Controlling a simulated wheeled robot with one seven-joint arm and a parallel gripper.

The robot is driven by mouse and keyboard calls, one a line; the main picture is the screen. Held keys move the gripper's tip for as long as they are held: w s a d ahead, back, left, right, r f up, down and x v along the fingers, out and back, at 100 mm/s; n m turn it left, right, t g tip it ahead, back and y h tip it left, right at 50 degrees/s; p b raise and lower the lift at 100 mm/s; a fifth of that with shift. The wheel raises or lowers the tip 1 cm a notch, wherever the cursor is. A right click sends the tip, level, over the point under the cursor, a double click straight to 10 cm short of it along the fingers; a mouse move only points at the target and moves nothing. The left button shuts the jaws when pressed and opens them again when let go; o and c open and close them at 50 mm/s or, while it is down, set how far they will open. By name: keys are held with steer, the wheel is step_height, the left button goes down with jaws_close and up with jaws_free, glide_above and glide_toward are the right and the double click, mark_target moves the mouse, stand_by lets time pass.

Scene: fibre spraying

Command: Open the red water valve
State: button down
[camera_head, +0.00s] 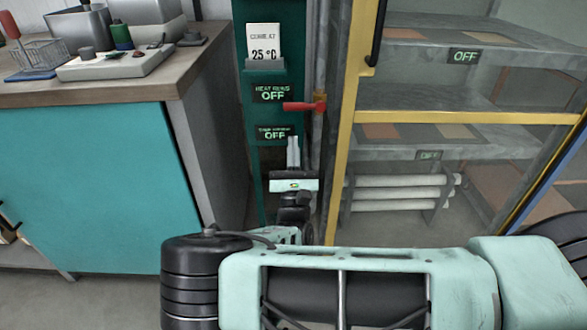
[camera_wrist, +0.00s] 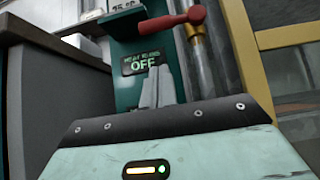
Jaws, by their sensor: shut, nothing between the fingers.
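The red water valve (camera_head: 305,106) is a red lever handle on a vertical pipe beside the green panel. In the head view its handle points left, roughly level. In the wrist view the red valve (camera_wrist: 170,21) is at the top, its handle running left from the brass pipe fitting. My gripper (camera_head: 293,140) is shut and empty, pointing up in front of the green panel, below and slightly left of the handle. In the wrist view the fingertips of my gripper (camera_wrist: 158,72) are together below the handle, apart from it.
The green panel (camera_head: 262,185) carries two OFF displays and a "25 °C" card (camera_head: 264,45). A workbench (camera_head: 180,85) with a wire basket (camera_head: 38,58) and trays stands at left. A yellow-framed glass cabinet (camera_head: 345,130) with shelves stands close at right of the pipe.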

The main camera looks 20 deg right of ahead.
mark_target(305, 107)
steer(key=shift+w+d+r, duration=0.1)
steer(key=shift+w+r, duration=0.1)
steer(key=shift+r, duration=0.65)
steer(key=shift+w+d+r, duration=0.1)
steer(key=shift+w+r, duration=0.05)
steer(key=shift+r, duration=0.75)
steer(key=shift+w+r, duration=0.2)
steer(key=shift+r, duration=0.65)
